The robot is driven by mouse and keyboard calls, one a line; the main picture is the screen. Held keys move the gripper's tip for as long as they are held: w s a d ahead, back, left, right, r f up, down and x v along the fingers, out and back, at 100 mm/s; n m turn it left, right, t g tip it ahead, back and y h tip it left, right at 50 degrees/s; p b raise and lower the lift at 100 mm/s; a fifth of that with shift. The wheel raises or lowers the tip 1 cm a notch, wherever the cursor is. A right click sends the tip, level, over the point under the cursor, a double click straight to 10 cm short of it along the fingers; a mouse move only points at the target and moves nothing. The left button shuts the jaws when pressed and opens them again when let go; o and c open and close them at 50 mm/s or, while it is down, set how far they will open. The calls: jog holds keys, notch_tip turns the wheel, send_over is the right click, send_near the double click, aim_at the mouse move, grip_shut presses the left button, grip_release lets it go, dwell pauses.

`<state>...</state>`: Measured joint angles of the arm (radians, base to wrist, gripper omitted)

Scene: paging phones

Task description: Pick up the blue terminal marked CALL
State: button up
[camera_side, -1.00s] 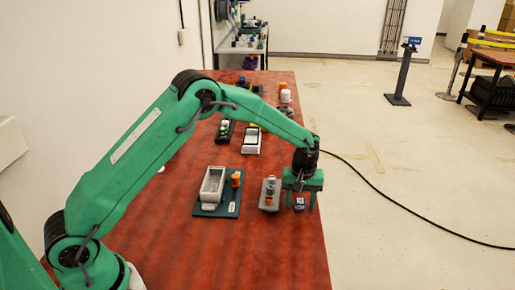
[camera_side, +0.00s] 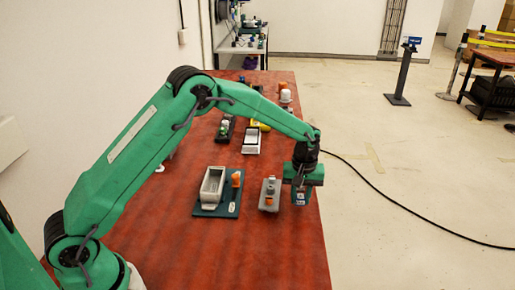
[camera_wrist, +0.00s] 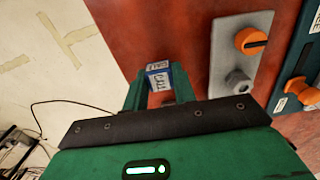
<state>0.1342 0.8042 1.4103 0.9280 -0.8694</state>
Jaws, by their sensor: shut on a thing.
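The blue terminal (camera_side: 301,199) is a small block with white labelled faces, near the right edge of the red table. In the wrist view the terminal (camera_wrist: 158,79) shows lettering that reads like CALL on its white faces. My gripper (camera_side: 301,194) points down and is shut on the terminal; in the wrist view its fingers stand on both sides of the block. The fingers hide part of it. I cannot tell whether it touches the table or is slightly raised.
A grey plate with an orange knob (camera_side: 270,194) lies close left of my gripper. Further left, a dark teal base (camera_side: 229,207) carries a grey open box (camera_side: 213,186) and an orange piece. More devices stand toward the back. The table's front (camera_side: 270,260) is clear.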

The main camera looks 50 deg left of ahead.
jog(key=r, duration=0.2)
jog(key=shift+d+r, duration=0.2)
jog(key=shift+r, duration=0.15)
jog(key=s+d+r, duration=0.6)
jog(key=s+d, duration=0.1)
jog(key=d, duration=0.1)
jog(key=shift+d+r, duration=0.25)
jog(key=shift+d, duration=0.1)
